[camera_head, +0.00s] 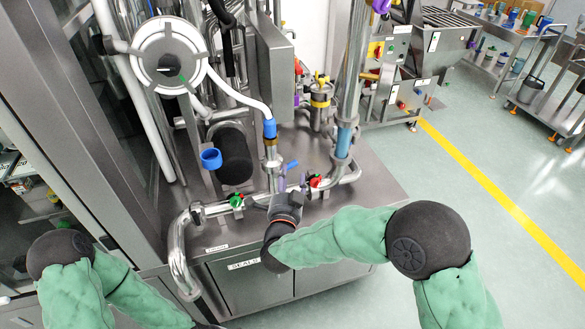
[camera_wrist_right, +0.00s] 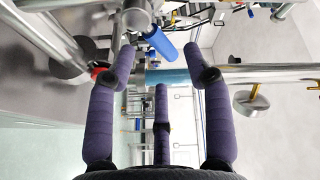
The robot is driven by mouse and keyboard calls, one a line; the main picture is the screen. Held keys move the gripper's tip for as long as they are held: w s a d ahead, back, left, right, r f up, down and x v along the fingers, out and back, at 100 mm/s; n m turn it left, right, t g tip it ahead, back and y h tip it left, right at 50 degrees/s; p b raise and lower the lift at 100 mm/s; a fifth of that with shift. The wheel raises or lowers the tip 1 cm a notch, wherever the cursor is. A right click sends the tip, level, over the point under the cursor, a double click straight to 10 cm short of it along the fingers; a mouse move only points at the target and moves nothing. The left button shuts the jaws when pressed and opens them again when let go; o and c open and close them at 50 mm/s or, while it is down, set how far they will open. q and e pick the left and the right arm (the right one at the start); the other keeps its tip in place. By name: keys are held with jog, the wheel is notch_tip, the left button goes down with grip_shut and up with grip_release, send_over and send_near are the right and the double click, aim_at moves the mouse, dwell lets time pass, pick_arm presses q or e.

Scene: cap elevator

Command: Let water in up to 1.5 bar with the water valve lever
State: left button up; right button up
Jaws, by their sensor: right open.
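No pressure reading is legible. My left arm shows at lower left; its gripper is out of frame.
A vertical pipe with a blue band (camera_head: 344,140) stands right of the gripper. The steel cabinet (camera_head: 375,192) has bare top at right. Open floor lies farther right.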

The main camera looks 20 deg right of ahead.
aim_at(292, 167)
jog(key=shift+b+x, duration=0.45)
jog(key=shift+x, duration=2.3)
jog(key=shift+a, duration=0.1)
jog(key=shift+c, duration=0.3)
grip_shut()
